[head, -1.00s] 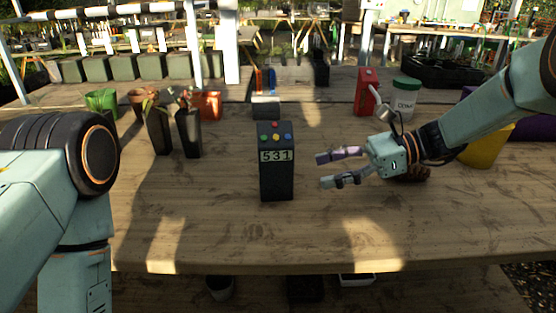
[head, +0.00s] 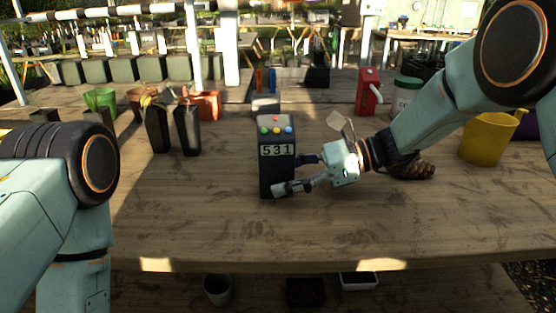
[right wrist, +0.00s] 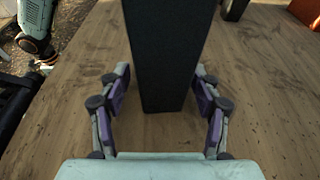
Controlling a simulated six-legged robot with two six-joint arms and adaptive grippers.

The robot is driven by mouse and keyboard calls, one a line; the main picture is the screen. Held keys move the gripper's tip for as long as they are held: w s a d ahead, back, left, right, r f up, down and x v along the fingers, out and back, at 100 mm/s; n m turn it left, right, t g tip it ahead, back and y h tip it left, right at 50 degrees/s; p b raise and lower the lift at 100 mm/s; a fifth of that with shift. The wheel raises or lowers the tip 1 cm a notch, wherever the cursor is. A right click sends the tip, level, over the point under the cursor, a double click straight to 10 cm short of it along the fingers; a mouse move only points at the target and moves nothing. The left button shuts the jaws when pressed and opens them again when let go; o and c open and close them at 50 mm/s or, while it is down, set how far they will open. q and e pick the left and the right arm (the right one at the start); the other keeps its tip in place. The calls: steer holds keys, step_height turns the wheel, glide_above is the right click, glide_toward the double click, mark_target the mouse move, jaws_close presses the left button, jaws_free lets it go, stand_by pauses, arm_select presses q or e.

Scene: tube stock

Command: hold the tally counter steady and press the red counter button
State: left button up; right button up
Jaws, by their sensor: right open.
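The tally counter (head: 277,178) is a tall dark box standing upright on the table, its display reading 531. A red button (head: 276,118) and several other coloured buttons sit on its sloped top. My right gripper (head: 291,175) is open at the counter's right side, low down, with one finger reaching across the front. In the right wrist view the counter's dark body (right wrist: 170,60) stands between the two spread fingers, with a gap visible on each side. My left arm shows at the left of the head view, but its gripper is out of view.
Dark plant pots (head: 188,130) stand left of the counter. A red dispenser (head: 368,92) stands behind to the right. A pine cone (head: 415,168) lies behind my right wrist, near a yellow pot (head: 487,140). The table front is clear.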

steer(key=shift+a+f, duration=0.15)
steer(key=shift+a, duration=0.15)
steer(key=c, duration=0.8)
arm_select(q)
jaws_close()
arm_select(e)
steer(key=shift+c, duration=0.2)
stand_by(1.0)
